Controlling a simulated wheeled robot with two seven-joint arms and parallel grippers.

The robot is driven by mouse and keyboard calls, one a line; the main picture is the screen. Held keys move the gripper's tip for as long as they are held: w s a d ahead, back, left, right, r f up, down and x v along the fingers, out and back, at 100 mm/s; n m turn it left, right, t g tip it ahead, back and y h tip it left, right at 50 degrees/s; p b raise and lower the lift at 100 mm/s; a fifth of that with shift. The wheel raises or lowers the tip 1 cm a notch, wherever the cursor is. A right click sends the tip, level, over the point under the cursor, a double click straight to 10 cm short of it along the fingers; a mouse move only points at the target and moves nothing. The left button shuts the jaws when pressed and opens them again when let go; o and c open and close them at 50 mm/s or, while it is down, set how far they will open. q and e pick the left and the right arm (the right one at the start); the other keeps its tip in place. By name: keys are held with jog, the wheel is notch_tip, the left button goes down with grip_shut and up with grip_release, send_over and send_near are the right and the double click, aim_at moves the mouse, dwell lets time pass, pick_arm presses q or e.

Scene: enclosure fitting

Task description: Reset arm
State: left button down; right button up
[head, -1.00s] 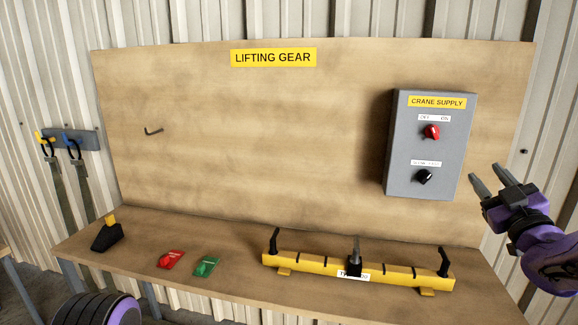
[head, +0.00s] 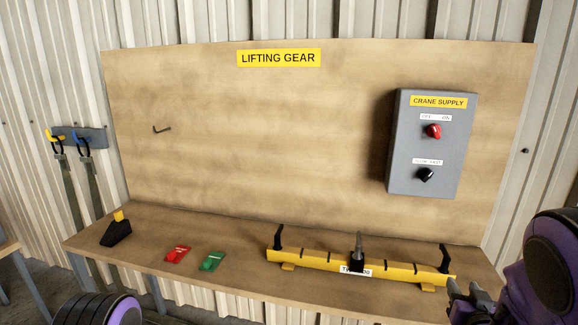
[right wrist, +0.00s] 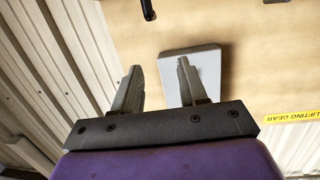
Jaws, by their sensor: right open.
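My right gripper (head: 468,297) is at the lower right of the head view, in front of the right end of the bench. In the right wrist view its two fingers (right wrist: 158,88) stand apart with nothing between them. The grey crane supply box (head: 420,190) is on the board above and left of the gripper, with a red knob (head: 433,131) and a black knob (head: 426,175). It also shows behind the fingers in the right wrist view (right wrist: 205,65). A purple and black part of my left arm (head: 98,310) shows at the bottom left; the left gripper is out of view.
A yellow beam (head: 320,259) with black upright handles lies on the bench (head: 235,235). Red (head: 177,254) and green (head: 211,261) tags and a black wedge-shaped thing (head: 117,232) lie left of it. Straps (head: 72,185) hang on the wall. A bare hook (head: 162,129) is on the board.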

jog(key=s+a+f+m+g, duration=0.1)
jog(key=s+a+f+g, duration=0.1)
jog(key=s+f, duration=0.35)
jog(key=s+a+f+m+g, duration=0.1)
jog(key=s+f+g, duration=0.15)
jog(key=f, duration=0.65)
jog(key=s+a+f+g, duration=0.2)
jog(key=s+f, duration=0.3)
jog(key=s, duration=0.3)
jog(key=s+a+f+g+y, duration=0.1)
jog(key=s+a+f+g, duration=0.1)
jog(key=s+f, duration=0.4)
jog(key=s+a+f+g, duration=0.2)
jog(key=s+f, duration=0.3)
jog(key=s, duration=0.6)
jog(key=shift+s+a+f+m+g+y, duration=0.2)
jog(key=shift+a+f+m+g+y, duration=0.15)
jog(key=shift+g, duration=0.4)
